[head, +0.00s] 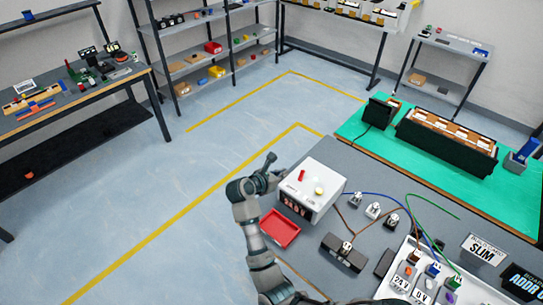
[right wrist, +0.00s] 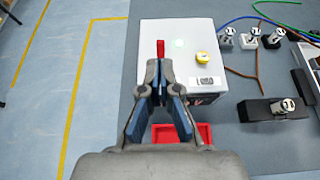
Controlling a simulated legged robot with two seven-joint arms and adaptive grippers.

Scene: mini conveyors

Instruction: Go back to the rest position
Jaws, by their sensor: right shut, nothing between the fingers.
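My right gripper (head: 268,167) is raised at the left edge of the grey table, beside the white box (head: 325,183). In the right wrist view its two fingers (right wrist: 159,72) meet at the tips, shut and empty. Just beyond the tips in that view is a small red piece (right wrist: 160,48) on top of the white box (right wrist: 200,30); the red piece (head: 301,175) also shows in the head view, apart from the gripper. A yellow round button (head: 319,191) is on the same box top. My left gripper is not in view.
A red tray (head: 279,229) lies in front of the box, near my right forearm. Connectors with cables (head: 373,210), a black block (head: 343,252) and a white labelled bin (head: 440,285) stand to the right. A green mat (head: 375,145) lies behind. Open floor is left.

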